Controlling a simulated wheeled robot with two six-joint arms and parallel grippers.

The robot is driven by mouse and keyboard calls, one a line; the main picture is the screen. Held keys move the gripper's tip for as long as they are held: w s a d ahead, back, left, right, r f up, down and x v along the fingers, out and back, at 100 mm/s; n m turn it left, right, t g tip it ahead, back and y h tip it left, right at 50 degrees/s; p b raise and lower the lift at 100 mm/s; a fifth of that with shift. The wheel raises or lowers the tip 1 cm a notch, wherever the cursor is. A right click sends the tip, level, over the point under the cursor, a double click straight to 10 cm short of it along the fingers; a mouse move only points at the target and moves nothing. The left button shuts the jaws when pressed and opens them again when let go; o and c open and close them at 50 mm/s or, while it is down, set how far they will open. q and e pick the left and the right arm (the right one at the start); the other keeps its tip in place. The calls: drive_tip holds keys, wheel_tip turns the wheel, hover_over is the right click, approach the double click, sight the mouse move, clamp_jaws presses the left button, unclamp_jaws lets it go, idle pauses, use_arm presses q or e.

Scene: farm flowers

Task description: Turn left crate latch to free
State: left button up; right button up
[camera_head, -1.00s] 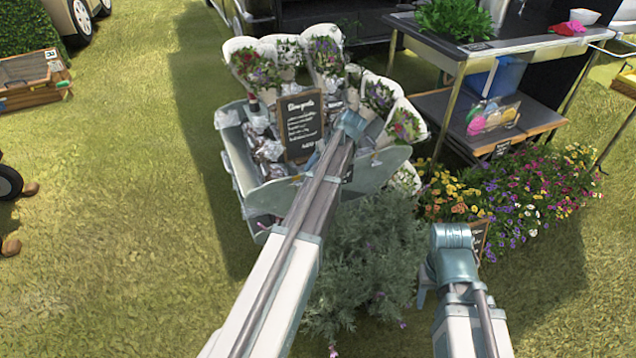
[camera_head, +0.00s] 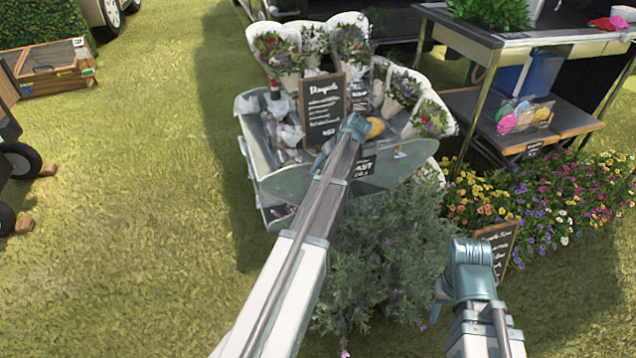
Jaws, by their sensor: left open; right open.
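A wooden crate (camera_head: 52,78) sits on the grass at the far left, with a framed mesh-like top. Small pale and blue details show at its right side, too small to tell whether one is a latch. My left arm (camera_head: 300,235) reaches up from the bottom middle and crosses in front of the flower cart, well to the right of the crate. My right arm (camera_head: 480,305) is at the bottom right. Only their upper links and joints show clearly. I cannot make out the jaws of either gripper.
A pale flower cart (camera_head: 300,187) with bouquets and a chalkboard sign (camera_head: 322,108) stands in the middle. A table (camera_head: 520,38) stands right. Open grass lies between crate and cart. Dark wheels show at left.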

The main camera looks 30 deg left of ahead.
sight(320, 171)
use_arm(q)
drive_tip(key=b+x, duration=0.2)
drive_tip(key=x, duration=0.2)
use_arm(e)
wheel_tip(320, 171, down, 3)
drive_tip(key=shift+f, duration=0.2)
use_arm(q)
drive_tip(key=shift+r, duration=0.1)
clamp_jaws()
use_arm(e)
drive_tip(key=shift+r, duration=0.1)
